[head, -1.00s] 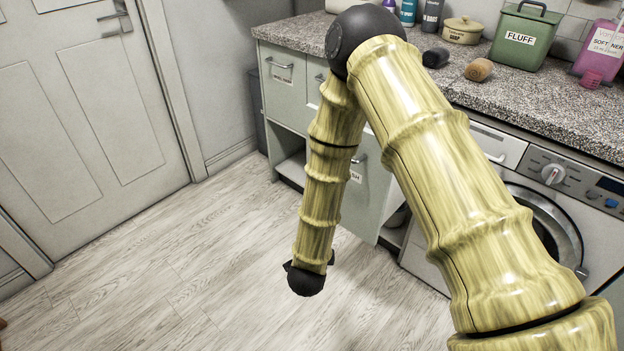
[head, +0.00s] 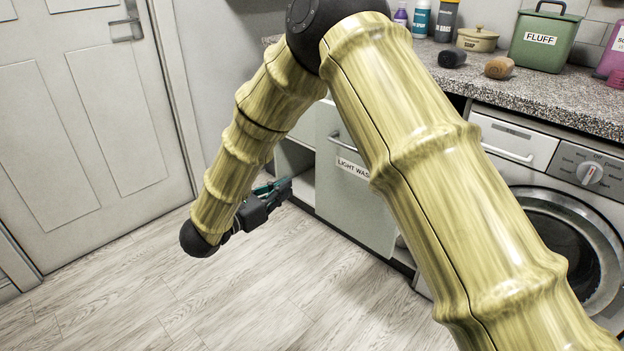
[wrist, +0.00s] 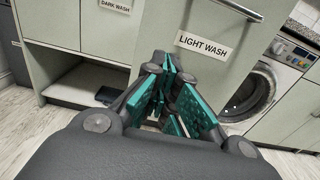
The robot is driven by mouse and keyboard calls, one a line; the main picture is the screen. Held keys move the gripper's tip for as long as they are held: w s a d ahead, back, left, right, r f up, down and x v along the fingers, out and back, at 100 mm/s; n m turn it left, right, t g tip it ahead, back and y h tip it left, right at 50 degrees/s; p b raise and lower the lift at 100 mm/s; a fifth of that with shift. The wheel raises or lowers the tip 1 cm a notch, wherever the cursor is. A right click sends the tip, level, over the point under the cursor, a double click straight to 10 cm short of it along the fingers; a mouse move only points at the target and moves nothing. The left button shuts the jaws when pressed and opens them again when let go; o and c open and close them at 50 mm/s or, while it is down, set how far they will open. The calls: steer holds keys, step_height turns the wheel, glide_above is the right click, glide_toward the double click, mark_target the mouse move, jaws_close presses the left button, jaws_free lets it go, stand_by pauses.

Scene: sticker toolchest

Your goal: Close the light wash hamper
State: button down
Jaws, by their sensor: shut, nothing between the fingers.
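The light wash hamper (head: 345,205) is a pale grey-green front panel labelled "LIGHT WASH" with a metal bar handle (head: 343,142). It appears to stand out from the cabinet front, with a gap at its lower right; my arm hides part of it in the head view. The wrist view shows its panel (wrist: 165,30) and label straight ahead. My gripper (head: 284,187) is low, left of and in front of the panel in the head view. Its teal fingers (wrist: 168,82) are together and empty. I cannot tell whether they touch the panel.
A "DARK WASH" panel (wrist: 70,22) is left of the hamper, with an open shelf space (wrist: 88,82) below. A washing machine (head: 560,200) stands to the right. The speckled counter (head: 530,90) holds bottles and a green FLUFF tin (head: 543,40). Floor in front is clear.

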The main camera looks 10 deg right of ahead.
mark_target(328, 163)
steer(key=b+x, duration=0.3)
steer(key=x, duration=1)
steer(key=shift+w+d, duration=0.2)
steer(key=shift+d, duration=0.1)
steer(key=shift+w, duration=0.15)
